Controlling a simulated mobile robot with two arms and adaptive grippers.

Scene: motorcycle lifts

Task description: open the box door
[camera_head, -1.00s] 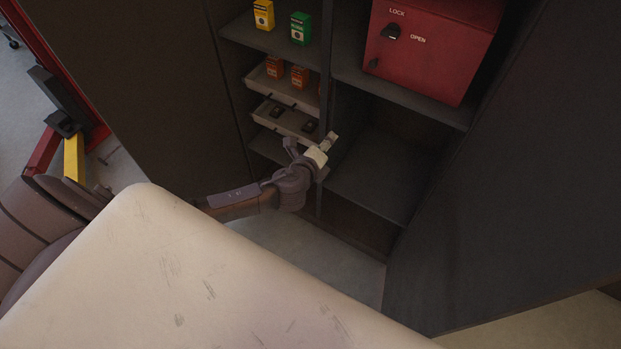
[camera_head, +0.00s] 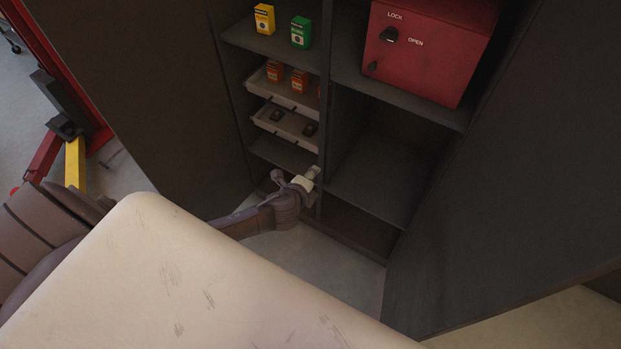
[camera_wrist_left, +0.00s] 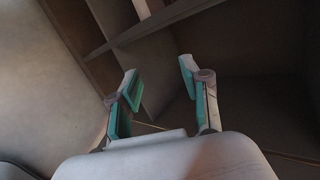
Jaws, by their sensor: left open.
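A red box (camera_head: 427,52) stands on the upper right shelf of a dark cabinet. Its front face bears the words LOCK and OPEN, with a black knob (camera_head: 389,35) beside them and a small dark part lower left. The door looks shut. My left gripper (camera_head: 312,176) is low in front of the cabinet, near the central divider, below and left of the box. In the left wrist view its two green-padded fingers (camera_wrist_left: 160,88) are apart with nothing between them. My right gripper is in neither view.
The cabinet's left door (camera_head: 150,90) and right door (camera_head: 510,170) stand open. Yellow and green cartons (camera_head: 301,32) and trays (camera_head: 290,122) with small items fill the left shelves. The shelf below the red box (camera_head: 375,180) is empty.

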